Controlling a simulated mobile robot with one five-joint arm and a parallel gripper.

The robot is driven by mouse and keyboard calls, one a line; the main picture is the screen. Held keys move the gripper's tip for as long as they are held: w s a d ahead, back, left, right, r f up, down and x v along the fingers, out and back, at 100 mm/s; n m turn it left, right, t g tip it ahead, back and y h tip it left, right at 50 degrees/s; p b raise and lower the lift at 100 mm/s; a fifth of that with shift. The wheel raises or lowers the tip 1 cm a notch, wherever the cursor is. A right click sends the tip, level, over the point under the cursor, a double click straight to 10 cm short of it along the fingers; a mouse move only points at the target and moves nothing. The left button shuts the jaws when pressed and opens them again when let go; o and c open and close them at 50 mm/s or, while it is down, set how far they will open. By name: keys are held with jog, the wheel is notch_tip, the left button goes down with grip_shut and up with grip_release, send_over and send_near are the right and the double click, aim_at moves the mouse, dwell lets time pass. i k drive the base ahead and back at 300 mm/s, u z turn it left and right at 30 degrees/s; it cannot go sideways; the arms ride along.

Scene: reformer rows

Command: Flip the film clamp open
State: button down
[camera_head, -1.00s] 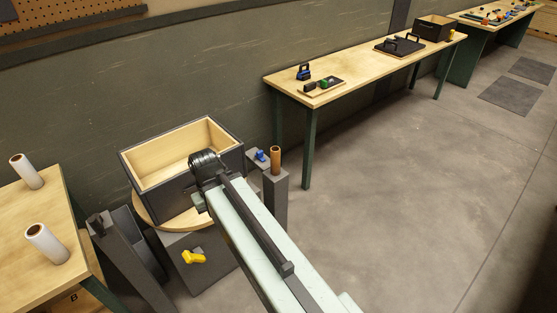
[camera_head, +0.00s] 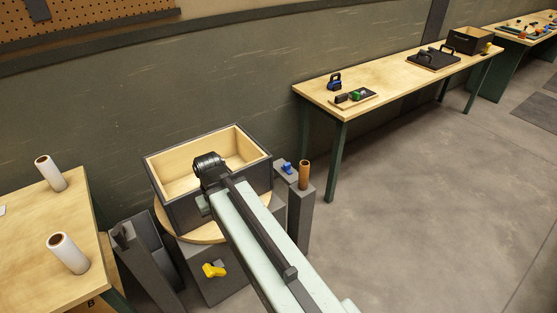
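My gripper (camera_head: 208,168) is at the far end of my pale green arm, in front of an open box. Only its dark rounded wrist part shows, and its fingers are hidden from this view. A small blue part (camera_head: 287,167) sits on a grey block right of the box, beside a brown roll (camera_head: 304,174) upright on a grey post. A yellow lever-like part (camera_head: 214,270) is on the front of the grey pedestal below the box. I cannot tell which of these parts, if either, is the film clamp. My gripper appears apart from both.
The dark box (camera_head: 166,157) with a pale wooden inside sits on a round wooden top (camera_head: 164,219). A table (camera_head: 28,232) with two white rolls stands at left. A long bench (camera_head: 385,77) with tools runs along the wall. The floor (camera_head: 430,200) at right is clear.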

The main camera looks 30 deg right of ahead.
aim_at(287, 167)
jog(key=z, duration=0.05)
jog(key=i, duration=1.1)
